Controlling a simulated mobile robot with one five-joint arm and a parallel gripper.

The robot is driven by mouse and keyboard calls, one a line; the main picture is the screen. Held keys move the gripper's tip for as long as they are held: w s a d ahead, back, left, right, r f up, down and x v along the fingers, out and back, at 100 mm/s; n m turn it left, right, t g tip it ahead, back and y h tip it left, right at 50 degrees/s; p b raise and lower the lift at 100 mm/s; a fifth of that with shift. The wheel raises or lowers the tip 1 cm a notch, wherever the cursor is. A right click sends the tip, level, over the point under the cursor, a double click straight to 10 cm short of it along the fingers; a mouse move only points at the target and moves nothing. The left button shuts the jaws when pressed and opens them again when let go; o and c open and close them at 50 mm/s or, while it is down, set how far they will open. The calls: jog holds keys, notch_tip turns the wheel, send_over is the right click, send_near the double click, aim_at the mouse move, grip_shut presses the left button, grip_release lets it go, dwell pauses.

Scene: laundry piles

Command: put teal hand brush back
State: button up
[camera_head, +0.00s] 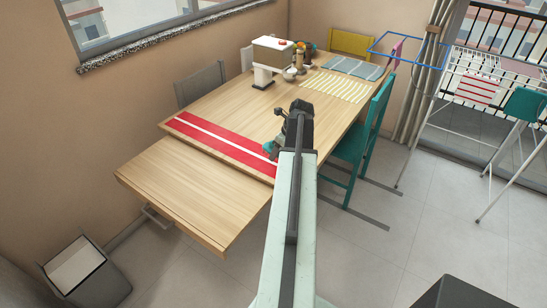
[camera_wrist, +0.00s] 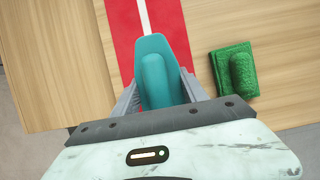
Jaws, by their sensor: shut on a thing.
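The teal hand brush (camera_wrist: 158,75) is between the two fingers of my gripper (camera_wrist: 160,88) in the wrist view. My gripper is shut on it, and its rounded end points away from the wrist. It is over the red runner with a white stripe (camera_wrist: 122,35); I cannot tell whether it touches the cloth. In the head view a small teal part of the brush (camera_head: 268,146) shows beside my gripper (camera_head: 275,140), at the near right end of the runner (camera_head: 215,142). My arm hides much of that spot.
A green block on a green pad (camera_wrist: 236,72) lies on the wood right of the runner. A white box-like machine (camera_head: 272,52), a striped yellow mat (camera_head: 335,87) and a blue-grey mat (camera_head: 353,67) are farther back. A teal chair (camera_head: 368,130) stands at the table's right side.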

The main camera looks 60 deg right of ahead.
aim_at(277, 158)
jog(key=shift+f+b, duration=2)
jog(key=shift+w+r, duration=0.1)
jog(key=shift+r, duration=0.15)
jog(key=shift+a+f, duration=0.1)
jog(key=shift+f, duration=0.15)
jog(key=o, duration=1.2)
jog(key=shift+r, duration=0.1)
jog(key=p+v, duration=1.1)
jog(key=shift+w+r, duration=0.1)
jog(key=shift+r, duration=0.25)
jog(key=shift+s+r+p, duration=0.3)
jog(key=shift+r+p, duration=0.1)
jog(key=shift+p, duration=0.05)
jog(key=shift+f, duration=0.1)
